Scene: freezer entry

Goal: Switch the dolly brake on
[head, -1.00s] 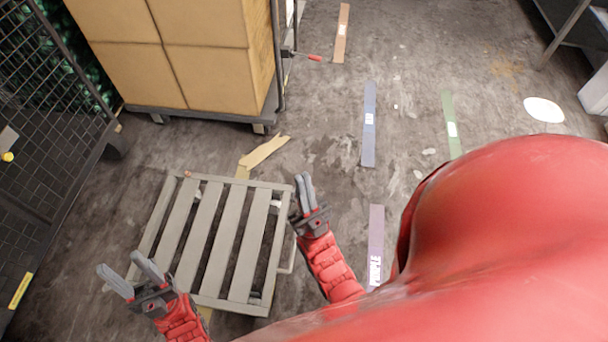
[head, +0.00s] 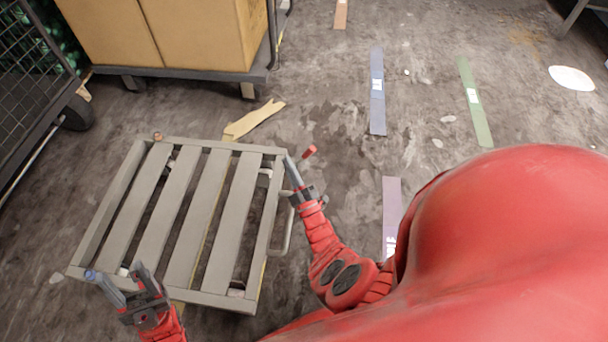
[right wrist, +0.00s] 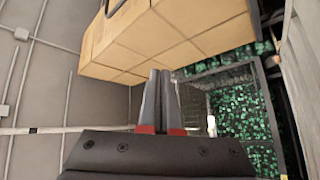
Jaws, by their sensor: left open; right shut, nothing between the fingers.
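The dolly (head: 196,221) is a low grey slatted platform on the floor, at left centre of the head view. A short red-tipped lever (head: 309,151) shows just off its far right corner; I cannot tell where it attaches, as my right gripper covers its lower end. My right gripper (head: 291,166) is shut and empty, its tips next to that corner and lever. Its bare fingers (right wrist: 167,76) also show in the right wrist view, without the lever. My left gripper (head: 117,278) is open and empty at the dolly's near left corner, overlapping it in the picture.
A cart (head: 183,73) with large cardboard boxes (head: 165,30) stands beyond the dolly. A wire cage trolley (head: 28,85) is at the left. Yellow tape (head: 253,120), a blue strip (head: 377,92) and a green strip (head: 474,100) mark the floor.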

